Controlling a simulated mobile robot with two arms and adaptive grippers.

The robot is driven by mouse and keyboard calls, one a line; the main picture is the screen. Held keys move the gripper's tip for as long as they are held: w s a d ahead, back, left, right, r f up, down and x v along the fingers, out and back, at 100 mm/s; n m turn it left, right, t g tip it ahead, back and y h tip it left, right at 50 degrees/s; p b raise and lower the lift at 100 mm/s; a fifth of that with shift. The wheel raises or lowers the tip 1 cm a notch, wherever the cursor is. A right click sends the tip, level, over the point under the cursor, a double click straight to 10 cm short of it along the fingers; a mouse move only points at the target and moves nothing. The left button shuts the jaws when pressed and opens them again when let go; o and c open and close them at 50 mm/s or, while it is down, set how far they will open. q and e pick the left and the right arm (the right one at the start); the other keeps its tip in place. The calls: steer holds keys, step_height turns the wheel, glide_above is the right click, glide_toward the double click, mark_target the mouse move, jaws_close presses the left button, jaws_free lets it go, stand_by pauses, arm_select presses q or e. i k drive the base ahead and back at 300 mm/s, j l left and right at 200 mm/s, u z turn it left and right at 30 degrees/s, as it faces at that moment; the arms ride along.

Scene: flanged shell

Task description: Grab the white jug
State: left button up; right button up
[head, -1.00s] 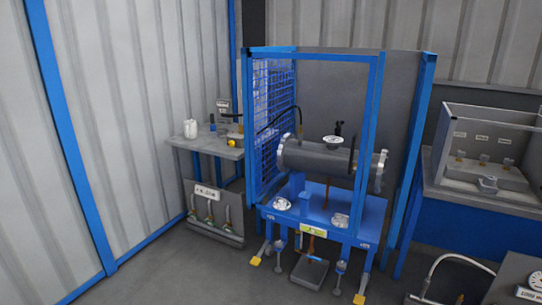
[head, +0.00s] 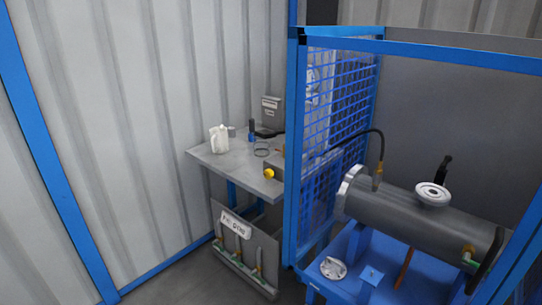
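The white jug (head: 219,139) stands upright on the left part of a small grey table (head: 225,168), close to the corrugated wall. It looks free, with nothing touching its front side. Neither of my grippers shows in the head view.
A blue bottle (head: 252,130), a dark ring and a grey box with a yellow knob (head: 269,174) share the table. A labelled rack (head: 246,246) stands below it. A blue mesh frame (head: 335,145) with a grey flanged shell (head: 420,212) blocks the right.

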mark_target(219, 140)
steer(key=i+l+u, duration=0.1)
steer(key=i+j+z, duration=0.15)
steer(key=z, duration=0.2)
steer(key=i+j+z, duration=0.5)
steer(key=z, duration=0.15)
